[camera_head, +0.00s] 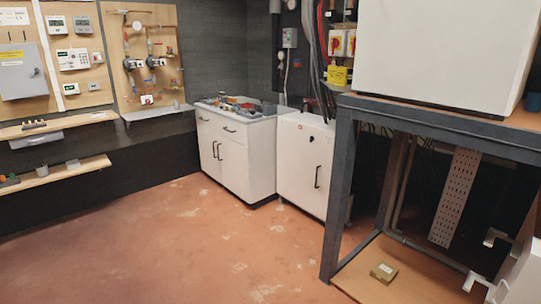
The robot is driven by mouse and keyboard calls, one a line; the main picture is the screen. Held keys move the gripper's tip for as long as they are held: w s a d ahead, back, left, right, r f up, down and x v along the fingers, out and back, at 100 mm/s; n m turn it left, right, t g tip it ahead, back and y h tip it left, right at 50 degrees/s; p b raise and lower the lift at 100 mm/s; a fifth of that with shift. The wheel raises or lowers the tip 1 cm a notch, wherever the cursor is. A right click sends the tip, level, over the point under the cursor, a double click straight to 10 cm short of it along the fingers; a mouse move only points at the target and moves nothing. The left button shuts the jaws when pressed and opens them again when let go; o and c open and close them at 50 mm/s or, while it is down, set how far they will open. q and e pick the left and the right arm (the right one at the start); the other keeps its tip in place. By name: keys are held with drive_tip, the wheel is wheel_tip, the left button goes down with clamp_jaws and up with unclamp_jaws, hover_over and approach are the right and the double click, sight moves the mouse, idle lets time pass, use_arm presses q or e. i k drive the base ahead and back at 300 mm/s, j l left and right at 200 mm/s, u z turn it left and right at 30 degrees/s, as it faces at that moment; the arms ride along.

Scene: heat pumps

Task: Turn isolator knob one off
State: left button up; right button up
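Two isolator switches hang on the back wall, left of the large white unit. The left isolator knob (337,43) and the right isolator knob (351,42) are red on yellow plates. They are small here, so I cannot read their numbering or exact turn position. My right gripper (481,260) comes in at the lower right edge, with its two white fingers spread apart and nothing between them. It is well below and right of the isolators in the picture, not touching them. My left gripper is not in view.
A grey metal frame (346,180) carries the white unit (446,50) and stands close on the right. A small box (383,272) lies on its lower board. White cabinets (238,155) line the back wall. The reddish floor (190,250) is clear at left and centre.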

sight(335, 43)
drive_tip(key=i, duration=2.65)
